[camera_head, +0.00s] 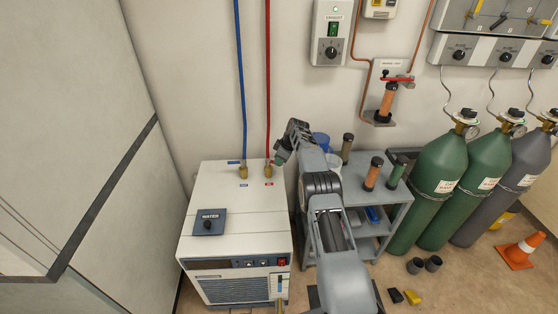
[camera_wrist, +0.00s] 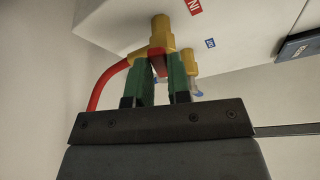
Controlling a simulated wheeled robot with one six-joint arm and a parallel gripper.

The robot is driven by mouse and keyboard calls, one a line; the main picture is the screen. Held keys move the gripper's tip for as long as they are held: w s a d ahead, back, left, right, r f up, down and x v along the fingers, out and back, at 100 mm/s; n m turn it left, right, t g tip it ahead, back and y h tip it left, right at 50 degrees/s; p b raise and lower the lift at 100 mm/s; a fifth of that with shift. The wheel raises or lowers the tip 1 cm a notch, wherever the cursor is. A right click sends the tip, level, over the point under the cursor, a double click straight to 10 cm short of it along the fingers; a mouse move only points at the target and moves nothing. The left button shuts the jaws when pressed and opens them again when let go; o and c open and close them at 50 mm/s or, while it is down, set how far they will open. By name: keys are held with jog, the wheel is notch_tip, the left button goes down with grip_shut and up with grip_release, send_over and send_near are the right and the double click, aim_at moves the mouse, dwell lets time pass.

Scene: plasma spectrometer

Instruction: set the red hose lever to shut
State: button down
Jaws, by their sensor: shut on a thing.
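The red hose (camera_head: 267,80) comes down the wall to a brass valve (camera_head: 268,171) on top of the white chiller (camera_head: 215,185). In the wrist view the red hose (camera_wrist: 106,86) curves into the brass valve (camera_wrist: 161,28). The red lever (camera_wrist: 158,62) sits at the valve, between the green fingers of my gripper (camera_wrist: 161,70), which is shut on it. In the head view my gripper (camera_head: 281,157) is beside the valve, and the lever is too small and too covered to make out. The lever's exact angle cannot be told.
The blue hose (camera_head: 241,80) and its brass fitting (camera_head: 243,172) stand close by on the left. A grey cart (camera_head: 392,196) with cylinders is to the right, with green gas bottles (camera_head: 440,180) beyond it. The wall behind is close.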

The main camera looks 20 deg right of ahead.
jog(key=c, duration=1.1)
grip_release()
jog(key=shift+a, duration=0.15)
jog(key=shift+o, duration=0.2)
jog(key=v, duration=1.4)
jog(key=shift+p, duration=0.35)
